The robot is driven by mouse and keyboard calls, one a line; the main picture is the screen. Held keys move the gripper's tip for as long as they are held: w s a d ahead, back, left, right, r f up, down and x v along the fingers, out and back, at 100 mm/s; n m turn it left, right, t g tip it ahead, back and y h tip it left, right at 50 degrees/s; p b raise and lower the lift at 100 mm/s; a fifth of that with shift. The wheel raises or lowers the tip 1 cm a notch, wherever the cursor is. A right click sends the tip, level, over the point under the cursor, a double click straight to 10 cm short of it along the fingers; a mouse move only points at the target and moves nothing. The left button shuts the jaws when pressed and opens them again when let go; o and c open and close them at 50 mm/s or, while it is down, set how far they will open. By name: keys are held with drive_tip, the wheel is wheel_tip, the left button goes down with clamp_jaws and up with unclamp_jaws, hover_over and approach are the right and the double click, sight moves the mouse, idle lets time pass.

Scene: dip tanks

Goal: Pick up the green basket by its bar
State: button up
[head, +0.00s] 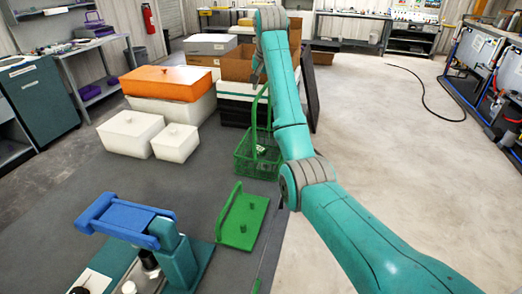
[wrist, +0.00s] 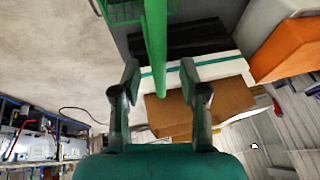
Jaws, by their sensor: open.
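The green basket (head: 243,165) is a wire basket standing on the dark floor area in the middle of the head view, with a tall bar rising from it. Its lower part also shows at the top of the wrist view (wrist: 122,14). The basket's bar (wrist: 155,45) runs between the two fingers of my gripper (wrist: 160,78) in the wrist view. My gripper is open, with a visible gap on each side of the bar. In the head view my arm hides most of the gripper near the top of the bar.
A green plate with a peg (head: 243,220) lies in front of the basket. White lidded tanks (head: 130,133) and an orange-lidded tank (head: 170,82) stand to the left. Cardboard boxes (head: 238,64) are behind. A blue-topped fixture (head: 125,220) is at front left. The pale floor at right is largely clear.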

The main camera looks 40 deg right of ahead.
drive_tip(key=shift+x, duration=1.15)
drive_tip(key=shift+f, duration=0.25)
clamp_jaws()
